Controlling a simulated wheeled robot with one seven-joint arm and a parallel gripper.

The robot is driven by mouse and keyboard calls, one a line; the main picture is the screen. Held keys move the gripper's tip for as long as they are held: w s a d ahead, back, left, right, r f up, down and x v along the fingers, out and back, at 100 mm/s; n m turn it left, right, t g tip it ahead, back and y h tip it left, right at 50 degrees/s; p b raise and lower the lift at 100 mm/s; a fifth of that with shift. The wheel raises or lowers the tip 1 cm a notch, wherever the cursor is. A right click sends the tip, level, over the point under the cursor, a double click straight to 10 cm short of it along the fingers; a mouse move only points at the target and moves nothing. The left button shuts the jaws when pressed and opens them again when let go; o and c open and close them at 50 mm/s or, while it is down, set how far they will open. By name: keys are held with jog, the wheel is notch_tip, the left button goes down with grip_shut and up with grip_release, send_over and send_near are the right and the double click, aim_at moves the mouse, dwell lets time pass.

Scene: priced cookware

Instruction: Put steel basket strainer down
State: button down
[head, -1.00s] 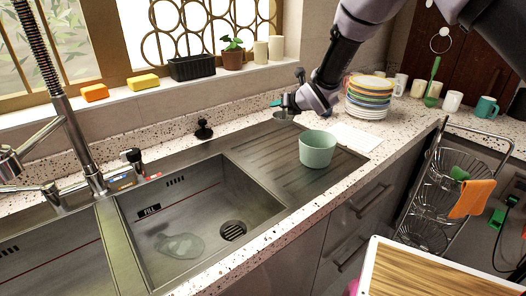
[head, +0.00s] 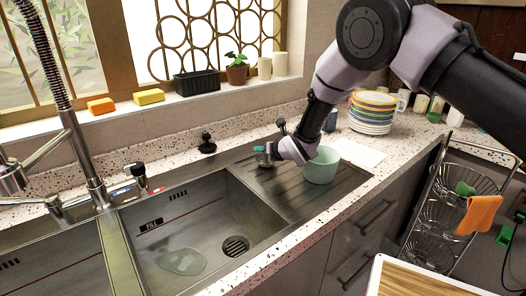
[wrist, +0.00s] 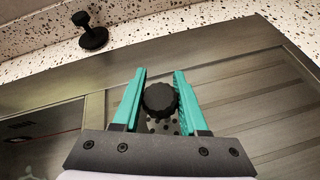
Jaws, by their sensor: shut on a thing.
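My gripper (head: 262,152) is over the back left part of the ridged drainboard (head: 292,196), to the left of the pale green pot. In the wrist view, my gripper's teal fingers (wrist: 160,76) are on either side of the black knob of the steel basket strainer (wrist: 160,98). Some strainer holes show below the knob, and the rest is hidden. In the head view, the steel strainer (head: 266,161) hangs small and partly covered at the fingertips. I cannot tell whether its underside touches the drainboard.
The pale green pot (head: 321,165) stands on the drainboard close beside my wrist. A black stopper (head: 207,144) sits on the speckled counter behind the sink. The sink basin (head: 185,240) opens to the left. Stacked plates (head: 372,113) stand at the back right.

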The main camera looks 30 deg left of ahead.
jog(key=shift+f, duration=0.2)
jog(key=shift+f, duration=0.1)
jog(key=shift+c, duration=2.2)
grip_release()
jog(key=shift+s+d+r, duration=0.15)
jog(key=shift+d+r, duration=0.05)
jog(key=shift+r, duration=0.05)
jog(key=v, duration=1.1)
jog(key=shift+d, duration=0.25)
